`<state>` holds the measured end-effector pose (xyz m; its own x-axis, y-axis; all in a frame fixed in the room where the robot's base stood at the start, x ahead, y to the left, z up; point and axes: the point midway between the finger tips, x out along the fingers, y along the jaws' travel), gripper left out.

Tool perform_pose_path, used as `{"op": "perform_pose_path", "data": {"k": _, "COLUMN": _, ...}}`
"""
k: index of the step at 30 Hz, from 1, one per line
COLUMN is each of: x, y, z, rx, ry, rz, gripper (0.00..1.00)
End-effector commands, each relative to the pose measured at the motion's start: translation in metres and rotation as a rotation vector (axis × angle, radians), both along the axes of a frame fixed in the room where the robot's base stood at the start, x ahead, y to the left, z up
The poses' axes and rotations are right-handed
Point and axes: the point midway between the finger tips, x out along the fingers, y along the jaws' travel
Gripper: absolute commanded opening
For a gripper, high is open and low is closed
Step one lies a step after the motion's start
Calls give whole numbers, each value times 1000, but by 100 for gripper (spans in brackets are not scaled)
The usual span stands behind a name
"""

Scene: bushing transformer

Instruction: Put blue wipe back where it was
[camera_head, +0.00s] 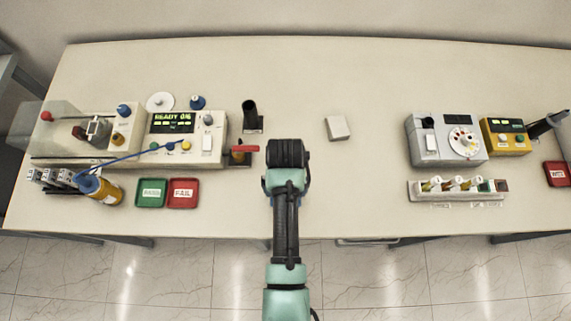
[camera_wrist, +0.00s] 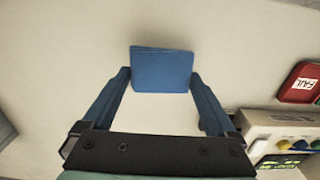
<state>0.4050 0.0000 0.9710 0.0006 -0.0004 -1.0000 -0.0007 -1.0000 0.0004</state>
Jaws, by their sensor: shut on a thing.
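The blue wipe (camera_wrist: 162,70) shows in the wrist view as a flat blue rectangle between the fingertips of my gripper (camera_wrist: 159,78). My gripper is shut on it, one finger at each side edge. Pale surface surrounds the wipe in that view; I cannot tell whether the wipe touches the table. In the head view the end of my arm (camera_head: 287,153) is over the middle of the table, and the fingers and wipe are hidden beneath it.
A white block (camera_head: 338,128) sits right of my arm. Left are the READY tester (camera_head: 187,133), a black holder (camera_head: 251,117), a red-handled item (camera_head: 243,151), a green tray (camera_head: 151,193) and a red FAIL tray (camera_head: 183,193). Right are a grey meter (camera_head: 446,139) and rack (camera_head: 457,190). The middle back is clear.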

Motion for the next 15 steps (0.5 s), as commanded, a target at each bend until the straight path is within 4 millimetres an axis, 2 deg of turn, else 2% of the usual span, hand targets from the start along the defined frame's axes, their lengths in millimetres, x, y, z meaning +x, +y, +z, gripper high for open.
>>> {"op": "perform_pose_path", "data": {"k": 3, "x": -1, "y": 0, "z": -17, "rx": 0, "ry": 4, "rz": 0, "gripper": 48}}
{"op": "perform_pose_path", "data": {"k": 7, "x": 0, "y": 0, "z": -30, "rx": 0, "ry": 2, "rz": 0, "gripper": 48}}
{"op": "perform_pose_path", "data": {"k": 15, "x": 0, "y": 0, "z": -33, "rx": 0, "ry": -1, "rz": 0, "gripper": 48}}
